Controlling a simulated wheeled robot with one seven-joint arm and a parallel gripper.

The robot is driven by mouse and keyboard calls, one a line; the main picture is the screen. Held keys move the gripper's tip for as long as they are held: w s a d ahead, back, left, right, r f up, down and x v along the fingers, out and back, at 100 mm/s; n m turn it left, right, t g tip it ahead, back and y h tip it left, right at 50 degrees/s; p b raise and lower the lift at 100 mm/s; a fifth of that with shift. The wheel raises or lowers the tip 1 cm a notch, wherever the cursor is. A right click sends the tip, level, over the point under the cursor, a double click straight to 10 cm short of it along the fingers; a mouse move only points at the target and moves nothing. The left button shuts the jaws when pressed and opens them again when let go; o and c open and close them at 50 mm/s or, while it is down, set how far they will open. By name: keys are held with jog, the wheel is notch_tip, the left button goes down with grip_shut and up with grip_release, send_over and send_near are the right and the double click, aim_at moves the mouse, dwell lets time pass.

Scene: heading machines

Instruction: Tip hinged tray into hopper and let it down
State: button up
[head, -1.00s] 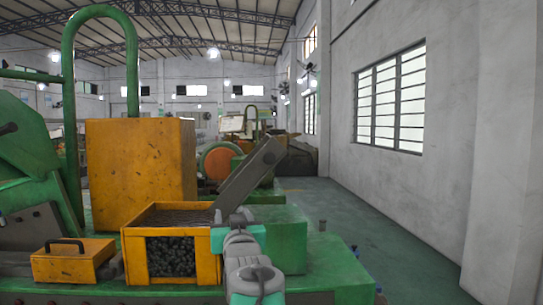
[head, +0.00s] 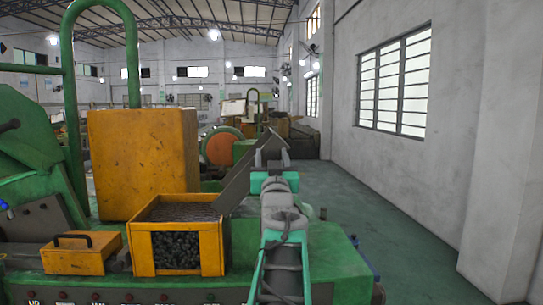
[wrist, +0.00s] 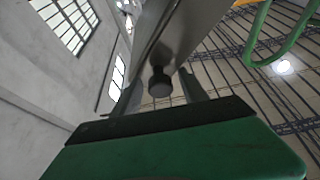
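The hinged tray (head: 243,182) is a long grey trough. It slopes with its low end at the right rim of the hopper and its high end up to the right. The hopper (head: 203,262) is a yellow open-topped box holding many small dark pieces. My gripper (head: 272,163) is at the tray's raised end, partly hidden by my wrist. In the wrist view, the grey tray (wrist: 190,30) hangs above a dark round knob (wrist: 160,82). The knob sits between the two fingers of my gripper (wrist: 162,92), with gaps on both sides. The fingers look open.
A small yellow box with a black handle (head: 82,255) sits left of the hopper. A tall yellow cabinet (head: 143,165) stands behind it, beside a green pipe arch (head: 70,110). The aisle floor (head: 400,220) at right is clear up to the wall.

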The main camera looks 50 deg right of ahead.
grip_shut()
dwell(0.3)
dwell(1.0)
